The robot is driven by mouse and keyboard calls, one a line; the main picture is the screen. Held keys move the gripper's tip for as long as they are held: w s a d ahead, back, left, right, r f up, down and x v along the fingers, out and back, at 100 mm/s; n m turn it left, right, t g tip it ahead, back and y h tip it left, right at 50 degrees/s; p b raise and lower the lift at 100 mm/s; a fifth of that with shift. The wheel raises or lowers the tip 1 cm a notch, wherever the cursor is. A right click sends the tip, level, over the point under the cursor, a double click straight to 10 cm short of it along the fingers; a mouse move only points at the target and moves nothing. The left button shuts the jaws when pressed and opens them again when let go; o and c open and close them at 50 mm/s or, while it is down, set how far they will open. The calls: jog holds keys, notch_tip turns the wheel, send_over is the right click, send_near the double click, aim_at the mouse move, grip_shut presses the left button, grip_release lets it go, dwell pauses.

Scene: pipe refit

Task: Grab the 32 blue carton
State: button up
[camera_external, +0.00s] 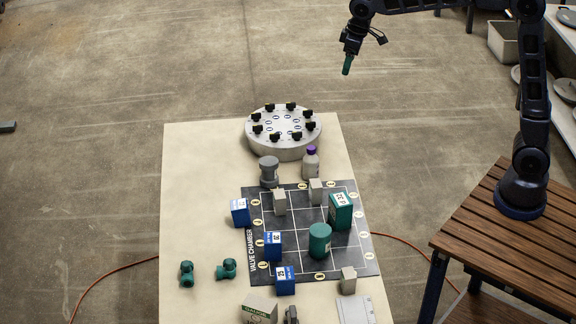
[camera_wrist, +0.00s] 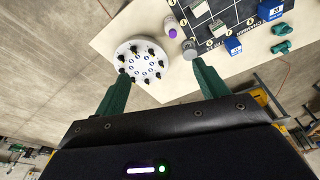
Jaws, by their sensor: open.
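Three blue cartons stand along the left and front of the dark grid mat (camera_external: 300,262): one at the mat's upper-left edge (camera_external: 240,212), one lower down on its left side (camera_external: 273,245), and one at its front edge (camera_external: 285,281). Their white number labels are too small to read surely, so I cannot tell which is 32. Two blue cartons show in the wrist view, at right (camera_wrist: 233,46) and upper right (camera_wrist: 270,11). My gripper (camera_external: 347,66) is open and empty, high beyond the table's far end; its green fingers are spread in the wrist view (camera_wrist: 161,68).
A round grey turntable with black knobs (camera_external: 283,150) is at the table's far end. Near it are a grey fitting (camera_external: 268,172) and purple-capped bottle (camera_external: 310,163). A green carton (camera_external: 340,212), green cylinder (camera_external: 320,241) and grey blocks (camera_external: 280,203) share the mat. Green pipe fittings (camera_external: 187,274) lie front left.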

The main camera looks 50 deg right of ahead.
jog(key=w+a+f+n, duration=0.1)
jog(key=w+a+f, duration=0.55)
jog(key=a, duration=0.35)
jog(key=n+g, duration=0.2)
jog(key=n, duration=0.1)
send_over(243, 202)
jog(key=shift+h, duration=0.3)
jog(key=f, duration=2.3)
jog(key=shift+w+d+f, duration=0.1)
jog(key=shift+w+d, duration=0.05)
jog(key=shift+d, duration=0.15)
jog(key=shift+a+f, duration=0.3)
jog(key=shift+f, duration=0.2)
notch_tip(243, 202, down, 5)
jog(key=shift+f, duration=0.2)
jog(key=shift+s+a+f, duration=0.15)
jog(key=shift+s+f, duration=0.05)
jog(key=shift+f, duration=1.1)
jog(key=shift+s+a+f, duration=0.15)
jog(key=shift+f, duration=1.1)
jog(key=shift+c, duration=0.4)
jog(key=c, duration=1)
